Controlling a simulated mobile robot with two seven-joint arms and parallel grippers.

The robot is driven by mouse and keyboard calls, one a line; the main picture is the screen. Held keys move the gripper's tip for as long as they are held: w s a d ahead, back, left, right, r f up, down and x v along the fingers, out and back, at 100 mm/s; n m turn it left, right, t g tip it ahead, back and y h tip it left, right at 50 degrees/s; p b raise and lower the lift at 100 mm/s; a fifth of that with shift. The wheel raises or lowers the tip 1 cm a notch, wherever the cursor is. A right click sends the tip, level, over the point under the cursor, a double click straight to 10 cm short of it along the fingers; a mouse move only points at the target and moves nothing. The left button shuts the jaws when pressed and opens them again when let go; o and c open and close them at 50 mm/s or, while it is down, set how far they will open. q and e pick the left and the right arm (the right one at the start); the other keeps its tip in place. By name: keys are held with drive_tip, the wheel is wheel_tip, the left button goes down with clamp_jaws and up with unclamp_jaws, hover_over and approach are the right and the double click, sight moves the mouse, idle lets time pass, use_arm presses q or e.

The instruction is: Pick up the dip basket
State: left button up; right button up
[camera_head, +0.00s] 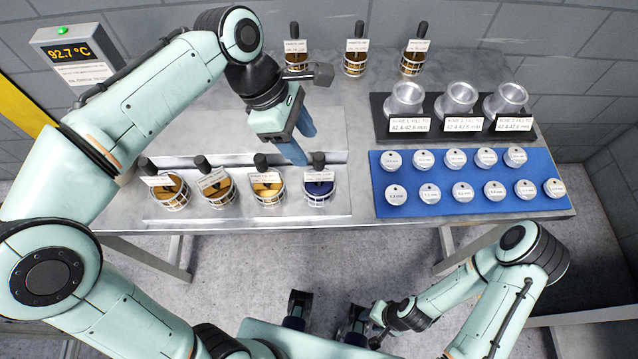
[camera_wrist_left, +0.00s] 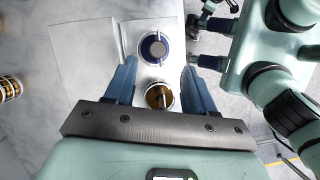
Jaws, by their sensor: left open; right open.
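Four small wire baskets with black upright handles and white tags stand in a front row on a light metal plate. My left gripper (camera_head: 298,140) is open and empty, above and behind the right end of this row. In the left wrist view, the blue basket (camera_wrist_left: 153,47) and an amber one (camera_wrist_left: 158,95) show between its fingers. My right gripper (camera_head: 327,310) is open and empty in front of the table.
Three more baskets (camera_head: 355,60) stand at the back edge. A black stand with metal cups (camera_head: 460,100) and a blue mat (camera_head: 470,203) with several white-topped discs are on the right. A temperature display (camera_head: 72,50) is at the back left.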

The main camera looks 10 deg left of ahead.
sight(324, 167)
use_arm(q)
drive_tip(key=b+x, duration=0.1)
drive_tip(key=x, duration=0.8)
drive_tip(key=shift+w+d+f+b, duration=0.2)
drive_tip(key=shift+w+f+b, duration=0.1)
drive_tip(key=shift+b, duration=0.1)
clamp_jaws()
drive_tip(key=shift+r, duration=0.1)
idle(0.8)
drive_tip(key=shift+r, duration=0.15)
